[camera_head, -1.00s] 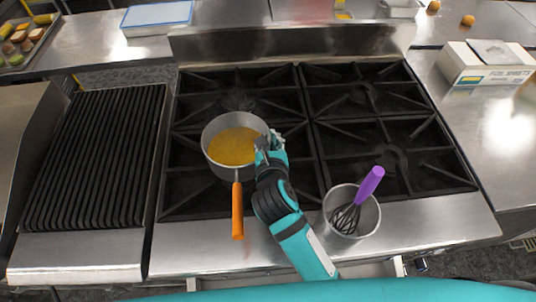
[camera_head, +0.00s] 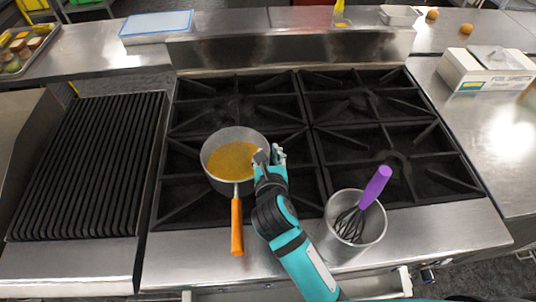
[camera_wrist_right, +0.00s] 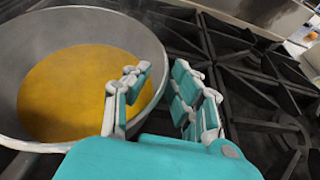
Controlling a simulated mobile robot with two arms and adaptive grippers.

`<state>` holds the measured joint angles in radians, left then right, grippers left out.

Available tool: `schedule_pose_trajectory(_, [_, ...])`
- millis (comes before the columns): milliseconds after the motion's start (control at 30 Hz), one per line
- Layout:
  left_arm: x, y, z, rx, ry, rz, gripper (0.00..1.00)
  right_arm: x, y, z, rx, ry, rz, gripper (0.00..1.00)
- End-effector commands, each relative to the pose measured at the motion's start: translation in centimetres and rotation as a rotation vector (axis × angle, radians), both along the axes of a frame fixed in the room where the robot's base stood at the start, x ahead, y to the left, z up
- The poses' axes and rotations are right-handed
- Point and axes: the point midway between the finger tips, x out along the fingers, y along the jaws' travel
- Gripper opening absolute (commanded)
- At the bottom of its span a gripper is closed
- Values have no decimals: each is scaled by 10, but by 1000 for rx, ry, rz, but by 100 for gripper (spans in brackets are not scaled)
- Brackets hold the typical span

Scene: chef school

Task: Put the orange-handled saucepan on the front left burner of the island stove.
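The orange-handled saucepan (camera_head: 208,172) holds yellow-orange liquid and rests on the front left part of the black stove grate (camera_head: 310,130). Its orange handle (camera_head: 237,226) points toward the front edge. My right gripper (camera_head: 270,157) is at the pan's right side. In the right wrist view, the fingers (camera_wrist_right: 162,95) stand apart, one over the inside of the pan (camera_wrist_right: 150,45) and one outside it. The rim passes between them, partly hidden by the inner finger. My left gripper is not in view.
A metal pot (camera_head: 340,241) with a purple-handled whisk (camera_head: 376,186) stands on the front ledge, right of my arm. A ribbed grill (camera_head: 90,165) lies left of the stove. A foil sheets box (camera_head: 485,70) is on the right counter. The right-hand burners are clear.

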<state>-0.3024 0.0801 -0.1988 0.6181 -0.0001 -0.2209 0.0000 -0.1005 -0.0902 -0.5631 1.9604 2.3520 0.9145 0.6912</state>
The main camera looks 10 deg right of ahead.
Motion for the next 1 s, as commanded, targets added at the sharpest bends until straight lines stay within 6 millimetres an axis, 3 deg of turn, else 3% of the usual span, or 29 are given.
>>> schedule_pose_trajectory(367, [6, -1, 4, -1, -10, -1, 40, -2, 0, 5, 0, 1, 0, 29])
schedule_pose_trajectory(800, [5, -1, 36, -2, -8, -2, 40, -81, 3, 38, 1, 4, 1, 29])
schedule_pose_trajectory(1000, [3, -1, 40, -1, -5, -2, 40, -105, 4, 46, 0, 2, 1, 29])
